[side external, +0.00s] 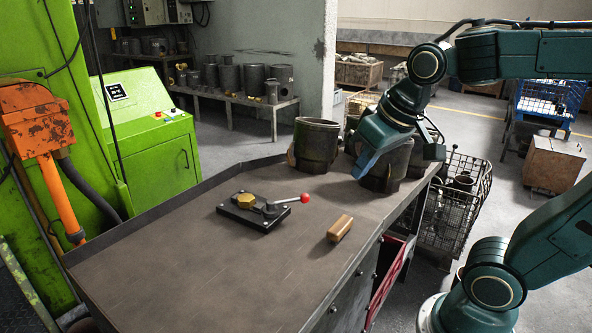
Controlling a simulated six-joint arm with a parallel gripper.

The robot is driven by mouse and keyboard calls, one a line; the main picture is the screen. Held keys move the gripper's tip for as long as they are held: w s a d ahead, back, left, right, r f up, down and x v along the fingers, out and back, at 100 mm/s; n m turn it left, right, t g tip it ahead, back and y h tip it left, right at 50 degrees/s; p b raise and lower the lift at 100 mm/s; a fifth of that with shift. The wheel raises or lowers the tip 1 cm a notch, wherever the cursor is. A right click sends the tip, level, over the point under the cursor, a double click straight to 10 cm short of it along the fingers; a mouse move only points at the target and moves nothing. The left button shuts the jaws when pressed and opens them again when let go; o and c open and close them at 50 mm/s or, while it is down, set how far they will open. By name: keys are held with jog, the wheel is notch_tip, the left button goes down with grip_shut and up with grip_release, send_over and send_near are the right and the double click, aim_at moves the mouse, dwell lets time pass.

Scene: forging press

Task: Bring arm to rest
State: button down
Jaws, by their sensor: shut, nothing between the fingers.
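My dark teal arm (520,55) reaches in from the right, with its wrist bent down over the far right of the workbench (160,255). My gripper (364,165) points down in front of a dark cylindrical part and looks empty; its fingers are shut. Whether it touches that part cannot be told. On the bench lie a black clamp fixture (253,212) with a yellow hex piece and a red-knobbed lever, and a small tan block (340,228).
Dark cylindrical parts (316,148) stand at the bench's far end, close to my gripper. A wire basket (465,180) stands beside the bench on the right. A green press cabinet (145,130) and orange arm (40,120) are at left. The bench's near left is clear.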

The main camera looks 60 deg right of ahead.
jog(key=s+a+f+n, duration=0.2)
jog(key=s, duration=0.4)
jog(key=shift+s+a+y, duration=0.25)
jog(key=shift+y, duration=0.15)
dwell(0.7)
